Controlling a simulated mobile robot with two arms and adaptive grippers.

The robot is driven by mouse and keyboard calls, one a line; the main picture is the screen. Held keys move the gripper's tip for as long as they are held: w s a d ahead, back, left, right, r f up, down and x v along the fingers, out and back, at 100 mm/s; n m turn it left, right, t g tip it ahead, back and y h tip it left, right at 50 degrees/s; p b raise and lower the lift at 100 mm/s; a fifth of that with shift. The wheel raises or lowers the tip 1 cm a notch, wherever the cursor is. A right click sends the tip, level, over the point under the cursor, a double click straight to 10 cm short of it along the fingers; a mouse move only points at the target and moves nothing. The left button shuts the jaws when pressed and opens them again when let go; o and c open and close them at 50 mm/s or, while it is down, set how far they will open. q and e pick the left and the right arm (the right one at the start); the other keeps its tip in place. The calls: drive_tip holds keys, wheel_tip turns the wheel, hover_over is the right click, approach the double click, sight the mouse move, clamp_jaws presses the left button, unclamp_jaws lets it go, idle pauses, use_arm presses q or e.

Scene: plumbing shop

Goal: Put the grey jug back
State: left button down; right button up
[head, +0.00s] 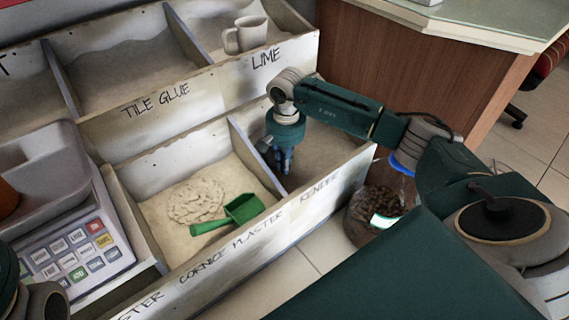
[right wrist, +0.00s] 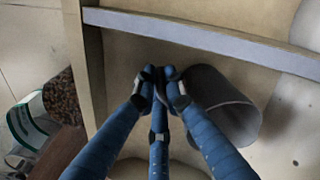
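The grey jug (right wrist: 226,108) shows in the right wrist view as a dark cylinder with its opening facing up, inside a bin compartment. In the head view it is hidden behind the divider and my gripper. My right gripper (head: 285,163) points down into the compartment marked RENDER. In the right wrist view its blue fingers (right wrist: 160,76) are closed together at the jug's left side, where they cover the place of a handle; the handle itself is hidden. My left gripper is out of view.
A pale jug (head: 246,34) stands in the LIME compartment. A green scoop (head: 240,209) lies on the cornice plaster. A divider (head: 256,154) borders the RENDER compartment. A scale (head: 75,255) is at left, a wooden counter (head: 420,75) behind.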

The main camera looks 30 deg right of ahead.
drive_tip(key=o, duration=0.4)
drive_tip(key=shift+o, duration=0.2)
